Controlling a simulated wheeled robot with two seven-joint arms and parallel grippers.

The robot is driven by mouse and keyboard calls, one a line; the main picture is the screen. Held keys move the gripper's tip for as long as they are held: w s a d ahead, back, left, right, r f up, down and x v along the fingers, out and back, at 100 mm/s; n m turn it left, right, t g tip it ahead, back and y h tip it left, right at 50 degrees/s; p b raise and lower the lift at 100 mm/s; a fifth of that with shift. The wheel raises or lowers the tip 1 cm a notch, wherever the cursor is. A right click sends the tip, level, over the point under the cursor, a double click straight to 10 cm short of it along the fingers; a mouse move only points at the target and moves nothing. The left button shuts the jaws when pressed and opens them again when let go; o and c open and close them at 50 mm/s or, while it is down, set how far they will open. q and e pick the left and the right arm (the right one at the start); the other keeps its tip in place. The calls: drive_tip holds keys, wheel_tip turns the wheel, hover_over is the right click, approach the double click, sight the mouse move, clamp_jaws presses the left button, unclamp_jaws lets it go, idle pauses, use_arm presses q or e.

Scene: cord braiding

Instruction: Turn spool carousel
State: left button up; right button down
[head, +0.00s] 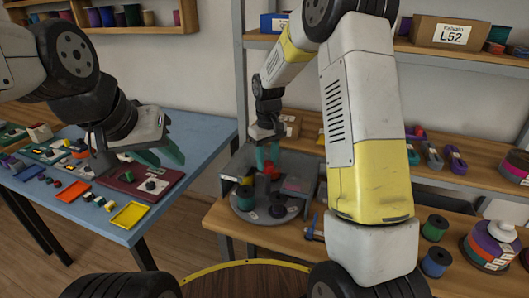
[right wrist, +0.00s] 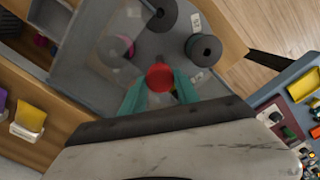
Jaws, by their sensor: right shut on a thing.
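The spool carousel (head: 246,213) is a round grey turntable in a grey open-fronted housing on the wooden bench. Dark spools (head: 278,208) stand on it, each near a small white label. In the right wrist view a black spool (right wrist: 160,14), a dark grey-green spool (right wrist: 205,50) and a pinkish spool (right wrist: 117,47) show, the last behind a clear panel. My right gripper (head: 267,157) reaches down over the carousel, its teal fingers shut on a round red knob (right wrist: 160,77). My left gripper (head: 160,156) is open and empty above the blue table, away from the carousel.
The blue table (head: 200,135) at left holds a yellow tray (head: 130,215), a dark red board (head: 125,190) and several small coloured parts. Spools (head: 435,227) and a stack of coloured discs (head: 490,245) stand right on the bench. Shelf uprights rise behind; a round wooden top (head: 250,282) is in front.

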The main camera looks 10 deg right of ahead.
drive_tip(key=shift+m, duration=2.2)
drive_tip(key=shift+w+m, duration=0.1)
drive_tip(key=shift+m, duration=1.2)
drive_tip(key=shift+r+m, duration=0.1)
drive_tip(key=shift+m, duration=0.5)
drive_tip(key=c, duration=0.9)
unclamp_jaws()
wheel_tip(320, 180, up, 7)
drive_tip(key=shift+f, duration=0.1)
drive_tip(key=shift+r, duration=0.45)
